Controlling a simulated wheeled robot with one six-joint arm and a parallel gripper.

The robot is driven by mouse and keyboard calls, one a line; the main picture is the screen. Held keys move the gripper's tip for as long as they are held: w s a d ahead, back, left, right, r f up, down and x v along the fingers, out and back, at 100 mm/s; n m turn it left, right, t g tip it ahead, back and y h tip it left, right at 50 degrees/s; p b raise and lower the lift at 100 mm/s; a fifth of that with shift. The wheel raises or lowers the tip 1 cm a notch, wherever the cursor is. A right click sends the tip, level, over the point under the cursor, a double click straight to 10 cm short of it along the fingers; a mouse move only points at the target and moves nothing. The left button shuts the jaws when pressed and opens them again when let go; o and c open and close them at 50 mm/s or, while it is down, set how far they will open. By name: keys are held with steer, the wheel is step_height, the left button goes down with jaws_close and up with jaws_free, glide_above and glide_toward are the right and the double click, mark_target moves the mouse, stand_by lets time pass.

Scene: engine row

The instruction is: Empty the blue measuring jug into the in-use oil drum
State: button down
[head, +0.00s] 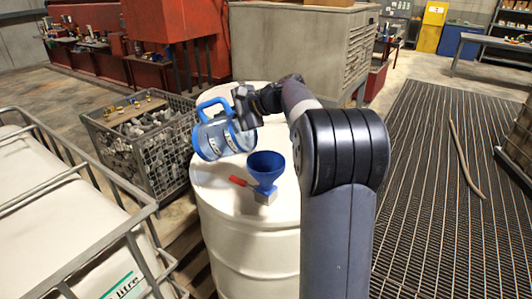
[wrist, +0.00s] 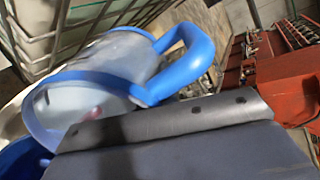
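The blue measuring jug (head: 213,140) is clear with blue rims and a blue handle. It is tilted well over, nearly on its side, above the white drum (head: 250,235). My gripper (head: 243,108) is at the jug's upper right side and appears shut on it; the fingertips are hidden. A blue funnel (head: 266,165) stands upright on the drum top, with a red-handled fitting at its base, just right of and below the jug. In the wrist view the jug (wrist: 120,60) lies beyond my gripper, and a blue edge (wrist: 20,158), likely the funnel, shows lower left. I cannot tell the liquid level.
A wire crate of metal parts (head: 145,135) stands left of the drum. A caged white tank (head: 60,220) is at the front left. A grey cabinet (head: 290,45) and red machinery (head: 165,50) stand behind. Dark grating (head: 440,190) with a hose covers the right floor.

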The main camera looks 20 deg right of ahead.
mark_target(217, 125)
steer(key=shift+w+a+f+g+h+p, duration=0.45)
steer(key=shift+f+g+h+p, duration=0.2)
steer(key=shift+p, duration=1)
steer(key=shift+a+f+h+b, duration=0.1)
steer(key=shift+f+h+b, duration=0.1)
steer(key=shift+h+b, duration=0.1)
steer(key=shift+w+a+g+h, duration=0.2)
steer(key=shift+g+h, duration=0.15)
steer(key=shift+g, duration=0.1)
steer(key=shift+w+a+f+g+h, duration=0.2)
steer(key=shift+f+g+h, duration=0.2)
steer(key=shift+f, duration=0.2)
steer(key=a+f+g+h, duration=0.1)
steer(key=f, duration=0.1)
steer(key=w+f+h, duration=0.1)
steer(key=w+a+f+g+h, duration=0.1)
steer(key=f, duration=0.1)
steer(key=shift+w+a+f+g, duration=0.15)
steer(key=shift+a+f+g, duration=0.15)
steer(key=shift+f, duration=0.05)
steer(key=f+g+h, duration=0.1)
steer(key=w+a+g+h, duration=0.1)
steer(key=f+h, duration=0.1)
steer(key=shift+w+a+f+g, duration=0.3)
steer(key=shift+a+g, duration=0.05)
steer(key=shift+g, duration=0.05)
